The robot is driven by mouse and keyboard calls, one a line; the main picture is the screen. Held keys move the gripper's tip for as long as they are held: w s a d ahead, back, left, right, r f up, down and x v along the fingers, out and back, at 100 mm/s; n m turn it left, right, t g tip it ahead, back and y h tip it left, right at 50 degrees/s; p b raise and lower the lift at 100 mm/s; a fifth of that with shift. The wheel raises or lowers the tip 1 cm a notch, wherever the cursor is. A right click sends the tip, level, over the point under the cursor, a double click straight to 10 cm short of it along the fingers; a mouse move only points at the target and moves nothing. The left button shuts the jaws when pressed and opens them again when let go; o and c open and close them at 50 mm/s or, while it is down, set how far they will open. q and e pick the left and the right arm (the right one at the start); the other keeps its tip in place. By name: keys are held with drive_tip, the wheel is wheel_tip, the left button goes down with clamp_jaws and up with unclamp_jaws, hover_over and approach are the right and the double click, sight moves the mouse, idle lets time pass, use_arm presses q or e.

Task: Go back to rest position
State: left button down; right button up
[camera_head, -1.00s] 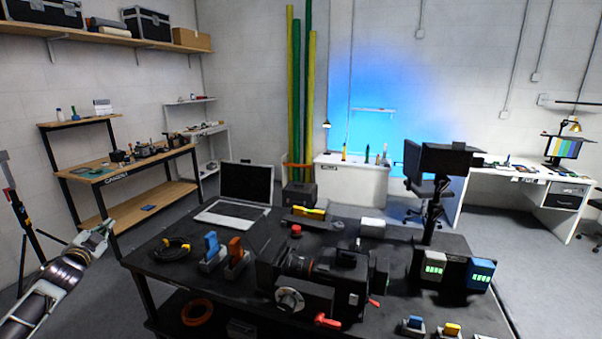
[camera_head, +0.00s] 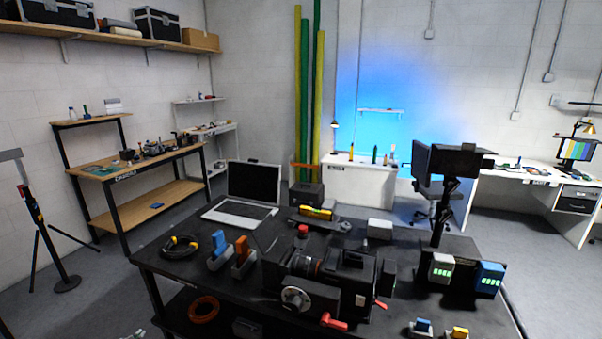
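Only a small pale piece (camera_head: 134,334) shows at the bottom edge of the head view, left of the table. It looks like the tip of my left gripper; its fingers cannot be made out. My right gripper is not in view. The black worktable (camera_head: 185,262) stands in front of me. No gripper touches anything visible on the table.
A pole on a tripod (camera_head: 42,230) stands at the left. A wooden bench (camera_head: 150,203) is along the left wall. A dark monitor on an arm (camera_head: 460,160) rises at the table's right.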

use_arm(q)
drive_tip(key=s+d+f+g+h, duration=0.1)
drive_tip(key=s+d+f+g, duration=0.1)
drive_tip(key=s+d+f, duration=0.5)
drive_tip(key=s+d+f+n+g, duration=0.1)
drive_tip(key=s+d+f+g, duration=0.1)
drive_tip(key=s+f, duration=0.8)
drive_tip(key=s+d+f+g+h, duration=0.1)
drive_tip(key=s+d+f+g, duration=0.1)
drive_tip(key=s+d+f, duration=0.6)
drive_tip(key=s+d+f+g, duration=0.1)
drive_tip(key=s+d+f, duration=0.3)
drive_tip(key=s, duration=0.5)
drive_tip(key=s+d+f+g+h, duration=0.1)
drive_tip(key=s+d+f, duration=0.4)
drive_tip(key=s, duration=0.5)
drive_tip(key=s+d+f+n+g+h, duration=0.1)
drive_tip(key=s+d+f+g, duration=0.1)
drive_tip(key=s+d+f, duration=0.2)
drive_tip(key=s+d, duration=0.3)
drive_tip(key=s, duration=0.2)
drive_tip(key=shift+s+f, duration=0.35)
drive_tip(key=shift+f, duration=0.05)
drive_tip(key=shift+f, duration=0.1)
